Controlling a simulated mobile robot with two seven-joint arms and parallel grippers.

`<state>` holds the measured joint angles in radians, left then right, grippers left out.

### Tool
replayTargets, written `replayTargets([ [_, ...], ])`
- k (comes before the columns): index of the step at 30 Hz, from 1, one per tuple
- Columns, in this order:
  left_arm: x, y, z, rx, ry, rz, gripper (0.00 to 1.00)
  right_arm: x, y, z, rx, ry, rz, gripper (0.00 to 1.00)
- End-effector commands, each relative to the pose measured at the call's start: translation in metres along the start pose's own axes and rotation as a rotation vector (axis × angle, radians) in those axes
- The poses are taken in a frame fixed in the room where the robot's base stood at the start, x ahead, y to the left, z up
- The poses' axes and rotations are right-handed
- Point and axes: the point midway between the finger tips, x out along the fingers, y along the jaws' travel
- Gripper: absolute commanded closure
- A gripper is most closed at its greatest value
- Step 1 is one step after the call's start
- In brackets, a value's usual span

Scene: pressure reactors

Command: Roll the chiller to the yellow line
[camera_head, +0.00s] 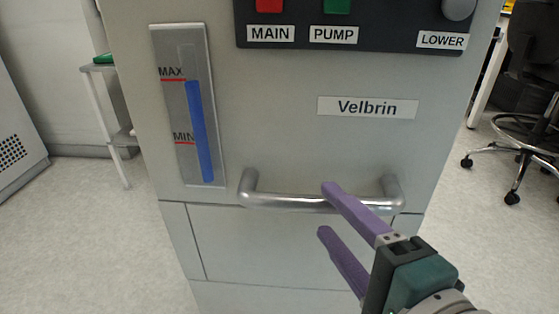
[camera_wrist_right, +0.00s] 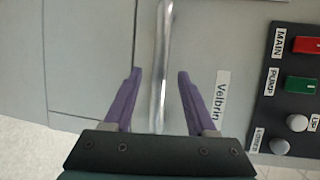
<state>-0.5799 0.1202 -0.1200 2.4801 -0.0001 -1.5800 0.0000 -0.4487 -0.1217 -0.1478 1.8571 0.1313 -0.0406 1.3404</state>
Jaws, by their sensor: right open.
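The chiller (camera_head: 270,110) is a pale grey cabinet with a "Velbrin" label, a control panel and a level gauge; it fills the middle of the head view. Its horizontal silver handle (camera_head: 285,202) runs across the front below the label. My right gripper (camera_head: 326,210) is open at the handle, with one purple finger above the bar and one below. In the right wrist view the handle (camera_wrist_right: 160,70) runs between the open fingers (camera_wrist_right: 158,76), with a gap on each side. My left gripper is not in view. No yellow line is visible.
The control panel (camera_head: 360,12) has red and green buttons and a grey knob. A wheeled chair (camera_head: 530,50) stands at the right. A small white-legged table (camera_head: 100,100) and a vented cabinet (camera_head: 15,130) are at the left.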

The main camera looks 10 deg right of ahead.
Motion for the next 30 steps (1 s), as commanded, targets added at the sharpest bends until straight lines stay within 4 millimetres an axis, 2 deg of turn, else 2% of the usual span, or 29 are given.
replayTargets([
  [1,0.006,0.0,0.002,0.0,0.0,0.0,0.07,0.01,0.002,0.0,0.0,0.001,-0.005,0.43],
  [6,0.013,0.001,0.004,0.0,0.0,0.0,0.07,0.031,0.002,-0.001,0.0,0.001,-0.001,0.43],
  [17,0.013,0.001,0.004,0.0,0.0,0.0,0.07,0.037,0.0,0.0,0.0,0.001,0.001,0.43],
  [30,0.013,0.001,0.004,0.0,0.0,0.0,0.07,0.037,0.0,0.0,0.0,0.0,0.001,0.91],
])
